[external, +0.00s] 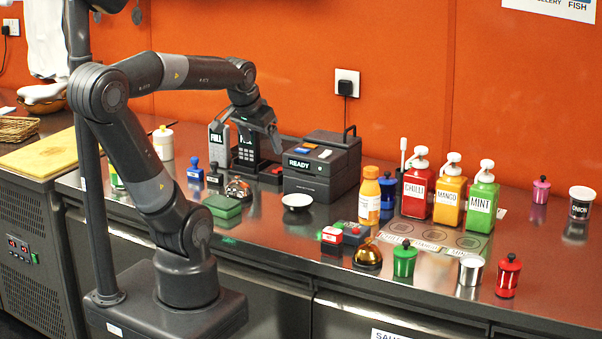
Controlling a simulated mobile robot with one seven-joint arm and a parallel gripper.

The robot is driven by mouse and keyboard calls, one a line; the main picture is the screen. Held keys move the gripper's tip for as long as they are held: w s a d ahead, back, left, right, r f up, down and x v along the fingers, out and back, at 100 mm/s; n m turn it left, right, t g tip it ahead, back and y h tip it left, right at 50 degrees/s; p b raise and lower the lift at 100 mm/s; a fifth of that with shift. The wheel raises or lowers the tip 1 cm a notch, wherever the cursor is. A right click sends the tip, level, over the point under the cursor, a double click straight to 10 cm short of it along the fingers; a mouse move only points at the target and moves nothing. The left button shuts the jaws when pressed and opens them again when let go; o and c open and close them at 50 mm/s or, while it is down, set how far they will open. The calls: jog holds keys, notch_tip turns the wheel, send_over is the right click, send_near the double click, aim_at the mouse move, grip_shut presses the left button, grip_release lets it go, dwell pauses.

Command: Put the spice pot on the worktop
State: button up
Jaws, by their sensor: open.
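Several small lidded pots with knobs stand on the steel worktop (330,223): a green pot (404,262) and a red pot (508,277) near the front edge, a blue pot (387,190) behind the orange-capped bottle, and a purple pot (541,190) at the back right. I cannot tell which of them is the spice pot. My gripper (249,135) is open, with its fingers spread above the back left of the worktop, in front of the black card terminal. I see nothing between the fingers. It is well left of these pots.
A black READY machine (322,168) stands right of my gripper. Red, orange and green sauce bottles (448,198) stand upright farther right. The front right worktop is fairly clear.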

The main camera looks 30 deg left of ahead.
jog(key=shift+n, duration=0.8)
jog(key=s+a, duration=0.3)
jog(key=shift+s+a+f, duration=0.15)
jog(key=shift+s+f, duration=0.1)
jog(key=shift+s, duration=0.15)
